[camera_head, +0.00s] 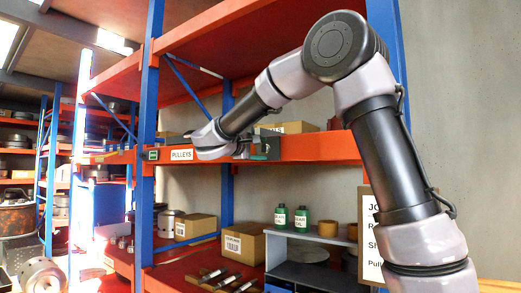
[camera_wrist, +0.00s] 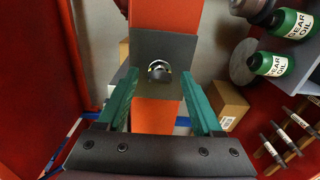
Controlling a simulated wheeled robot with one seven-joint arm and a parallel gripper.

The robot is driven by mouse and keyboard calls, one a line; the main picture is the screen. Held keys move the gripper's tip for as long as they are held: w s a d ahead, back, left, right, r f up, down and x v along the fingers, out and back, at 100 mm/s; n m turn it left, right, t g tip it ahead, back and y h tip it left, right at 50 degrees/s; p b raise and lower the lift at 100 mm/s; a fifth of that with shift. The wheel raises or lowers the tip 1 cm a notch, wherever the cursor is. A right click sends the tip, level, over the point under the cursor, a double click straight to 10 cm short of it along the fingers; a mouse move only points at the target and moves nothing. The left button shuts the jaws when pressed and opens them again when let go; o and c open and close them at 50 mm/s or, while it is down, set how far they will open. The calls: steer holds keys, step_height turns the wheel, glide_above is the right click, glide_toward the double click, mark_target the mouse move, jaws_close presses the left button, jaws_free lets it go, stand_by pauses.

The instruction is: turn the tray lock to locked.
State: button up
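The tray lock shows in the wrist view as a small round dark knob (camera_wrist: 159,71) with a bright metal part and a hint of yellow. It sits on a dark grey plate (camera_wrist: 180,46) fixed to the orange shelf beam (camera_wrist: 155,115). My gripper (camera_wrist: 158,76) is open, with its two green fingers to the left and right of the knob and nothing held between them. Whether the fingertips reach the knob's depth is unclear. In the head view my gripper (camera_head: 262,149) is at the front of the beam, and the knob cannot be made out. The lock's setting cannot be read.
The orange beam (camera_head: 310,148) carries a PULLEYS label (camera_head: 181,155). Boxes (camera_head: 244,242), green gear oil bottles (camera_head: 301,218) and several dark rods (camera_head: 228,283) stand or lie below. Blue uprights (camera_head: 147,120) border the bay. An orange shelf (camera_head: 215,45) is above.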

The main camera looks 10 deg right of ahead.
steer(key=v, duration=1)
steer(key=shift+s+a, duration=0.25)
steer(key=shift+s, duration=0.05)
